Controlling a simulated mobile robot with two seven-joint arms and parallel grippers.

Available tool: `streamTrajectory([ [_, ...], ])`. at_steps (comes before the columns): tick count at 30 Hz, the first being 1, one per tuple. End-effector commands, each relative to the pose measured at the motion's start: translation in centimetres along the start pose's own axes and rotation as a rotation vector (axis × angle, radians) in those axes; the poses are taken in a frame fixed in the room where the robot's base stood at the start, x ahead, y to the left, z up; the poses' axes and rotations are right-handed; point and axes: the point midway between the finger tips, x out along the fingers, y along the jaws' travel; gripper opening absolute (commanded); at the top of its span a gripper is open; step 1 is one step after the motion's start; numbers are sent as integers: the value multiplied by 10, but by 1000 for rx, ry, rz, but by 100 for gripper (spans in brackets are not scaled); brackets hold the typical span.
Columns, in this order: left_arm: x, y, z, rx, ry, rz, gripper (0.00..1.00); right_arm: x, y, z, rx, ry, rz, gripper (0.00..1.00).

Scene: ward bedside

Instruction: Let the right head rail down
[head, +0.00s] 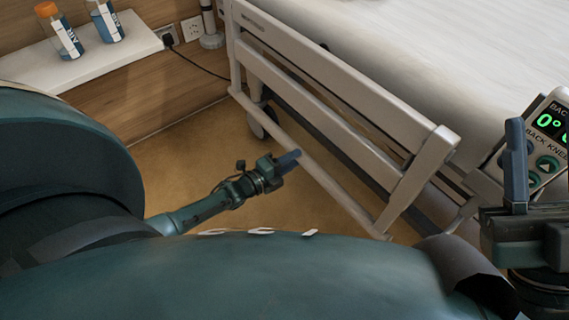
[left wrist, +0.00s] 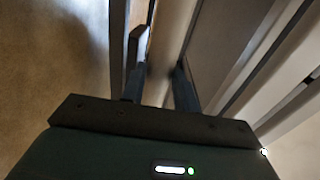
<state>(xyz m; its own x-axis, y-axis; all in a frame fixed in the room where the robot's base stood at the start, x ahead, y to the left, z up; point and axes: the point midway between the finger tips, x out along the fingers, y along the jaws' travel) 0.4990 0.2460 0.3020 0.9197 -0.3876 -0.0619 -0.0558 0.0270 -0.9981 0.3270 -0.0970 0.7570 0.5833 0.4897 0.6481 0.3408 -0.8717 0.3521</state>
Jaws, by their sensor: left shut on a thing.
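The bed's head rail (head: 330,88) is a pale frame of long bars along the near side of the bed, standing raised beside the mattress. Its lowest bar (head: 330,184) runs down toward the right. My left gripper (head: 289,160) is at this bar, shut on it. In the left wrist view, the pale bar (left wrist: 170,40) passes between the two dark fingers (left wrist: 158,85). My right gripper (head: 516,165) is partly in view at the right edge; one upright finger shows, and its opening cannot be made out.
A bed control handset (head: 545,150) with a green display is at the right, behind my right gripper. The white mattress (head: 440,50) lies beyond the rail. A white shelf (head: 90,60) with orange-capped bottle (head: 60,32) is at upper left. A cable and bed wheel (head: 262,122) are near the floor.

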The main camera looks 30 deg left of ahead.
Motion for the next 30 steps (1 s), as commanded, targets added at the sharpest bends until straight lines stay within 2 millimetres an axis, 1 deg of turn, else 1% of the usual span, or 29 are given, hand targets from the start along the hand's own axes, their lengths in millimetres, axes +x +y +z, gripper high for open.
streamTrajectory([
  [1,-4,22,-3,-2,-4,36,0,-1,0,1,-4,6,-1,36],
  [6,8,23,0,-1,-2,-5,0,0,0,-2,-12,22,-1,36],
  [11,15,23,2,0,-2,-29,0,1,1,-3,-19,33,-2,36],
  [28,19,24,2,0,-1,-44,0,0,1,-4,-23,36,-3,36],
  [29,19,24,3,0,-1,-44,33,0,1,-4,-23,37,-3,36],
  [30,19,24,3,0,-1,-43,36,0,1,-4,-23,37,-3,36],
])
